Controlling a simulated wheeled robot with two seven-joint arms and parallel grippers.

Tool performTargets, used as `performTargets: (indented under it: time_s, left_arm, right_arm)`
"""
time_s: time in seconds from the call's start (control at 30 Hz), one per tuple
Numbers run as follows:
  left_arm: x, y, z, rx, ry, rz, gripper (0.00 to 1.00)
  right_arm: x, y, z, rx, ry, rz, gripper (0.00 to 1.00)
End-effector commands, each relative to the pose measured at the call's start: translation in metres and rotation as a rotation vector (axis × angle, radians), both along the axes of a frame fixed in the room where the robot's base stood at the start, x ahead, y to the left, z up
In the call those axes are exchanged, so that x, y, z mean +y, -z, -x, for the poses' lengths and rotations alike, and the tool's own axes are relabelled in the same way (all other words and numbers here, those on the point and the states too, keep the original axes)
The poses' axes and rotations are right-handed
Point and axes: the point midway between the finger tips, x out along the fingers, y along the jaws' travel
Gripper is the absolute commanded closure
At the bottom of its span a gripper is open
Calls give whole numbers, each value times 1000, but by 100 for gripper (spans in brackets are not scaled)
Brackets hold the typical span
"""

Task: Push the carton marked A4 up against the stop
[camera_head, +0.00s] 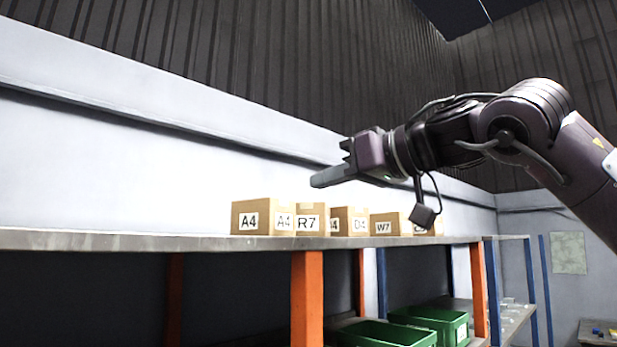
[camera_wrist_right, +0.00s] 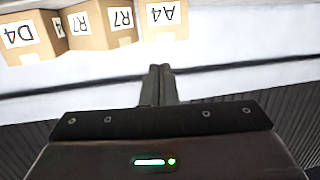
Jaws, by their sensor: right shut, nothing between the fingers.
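The carton marked A4 (camera_head: 250,217) is a brown box with white labels, standing on the grey shelf top (camera_head: 130,241) as the leftmost carton in the head view. It also shows upside down at the top of the right wrist view (camera_wrist_right: 162,18). My right gripper (camera_head: 318,181) is shut and empty, held in the air above and to the right of the A4 carton, apart from it. Its closed fingers also show in the right wrist view (camera_wrist_right: 159,84). My left gripper is not in view. I cannot make out the stop.
A carton marked R7 (camera_head: 311,224) stands close to the right of A4. Cartons marked D4 (camera_head: 358,222) and W7 (camera_head: 384,227) stand farther right. Green crates (camera_head: 430,320) sit on a lower level. The shelf top left of A4 is clear. A pale wall (camera_head: 120,150) rises behind.

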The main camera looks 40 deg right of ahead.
Motion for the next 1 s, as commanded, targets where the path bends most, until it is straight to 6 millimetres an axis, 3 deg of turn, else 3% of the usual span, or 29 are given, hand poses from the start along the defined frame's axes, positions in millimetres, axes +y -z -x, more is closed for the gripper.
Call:
performTargets:
  time_s: [0.2, 0.47, 0.67, 1.0]
  left_arm:
    - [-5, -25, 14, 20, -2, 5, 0]
    - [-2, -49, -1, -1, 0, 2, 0]
    - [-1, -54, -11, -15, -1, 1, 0]
    - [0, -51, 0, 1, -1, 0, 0]
  right_arm:
    - [10, -4, -47, 6, -2, 0, 100]
    - [21, -3, -96, 2, -1, 0, 100]
    - [21, 11, -96, -2, -1, -2, 100]
    - [21, 19, -97, 5, -1, 0, 100]
